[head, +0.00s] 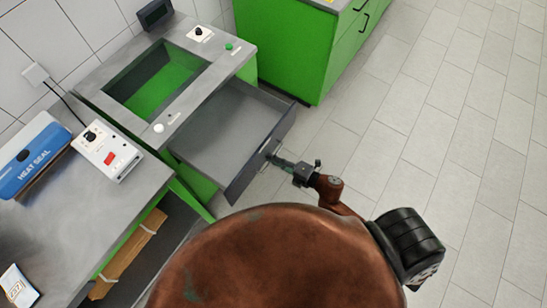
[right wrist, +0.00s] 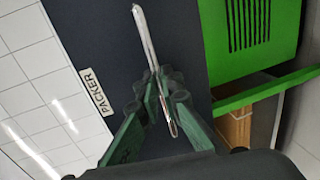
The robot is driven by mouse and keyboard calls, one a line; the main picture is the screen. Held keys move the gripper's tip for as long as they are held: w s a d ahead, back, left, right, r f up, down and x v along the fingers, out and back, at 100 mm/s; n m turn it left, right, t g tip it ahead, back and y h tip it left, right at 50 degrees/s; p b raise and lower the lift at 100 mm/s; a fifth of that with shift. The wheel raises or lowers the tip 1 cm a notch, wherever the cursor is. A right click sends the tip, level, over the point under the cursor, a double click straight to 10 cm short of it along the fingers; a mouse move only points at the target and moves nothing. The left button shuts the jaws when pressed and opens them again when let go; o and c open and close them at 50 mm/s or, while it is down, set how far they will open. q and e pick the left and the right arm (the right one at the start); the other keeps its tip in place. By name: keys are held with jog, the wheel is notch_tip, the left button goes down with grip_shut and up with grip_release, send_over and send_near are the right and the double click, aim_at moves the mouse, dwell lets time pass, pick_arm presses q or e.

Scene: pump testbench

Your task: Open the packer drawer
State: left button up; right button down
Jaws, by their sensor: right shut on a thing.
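The packer drawer (head: 222,130) is a grey tray pulled out from the front of the green packer unit in the head view. Its inside looks empty. My right gripper (head: 272,157) is at the middle of the drawer's front panel. In the right wrist view the right gripper (right wrist: 160,92) is shut on the slim metal drawer handle (right wrist: 142,30), with the dark front panel behind it. A white PACKER label (right wrist: 96,91) is on that panel. The handle is mostly hidden by the gripper in the head view. My left gripper is not in view.
The packer's top has a green recess (head: 160,85) and buttons. A green cabinet (head: 285,50) stands behind the drawer. A heat sealer (head: 30,160) and a white control box (head: 108,152) sit on the left bench. The tiled floor (head: 440,130) to the right is clear.

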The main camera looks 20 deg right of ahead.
jog(key=c, duration=2.1)
grip_release()
jog(key=v, duration=1.2)
jog(key=shift+f, duration=0.1)
jog(key=shift+w+f, duration=0.1)
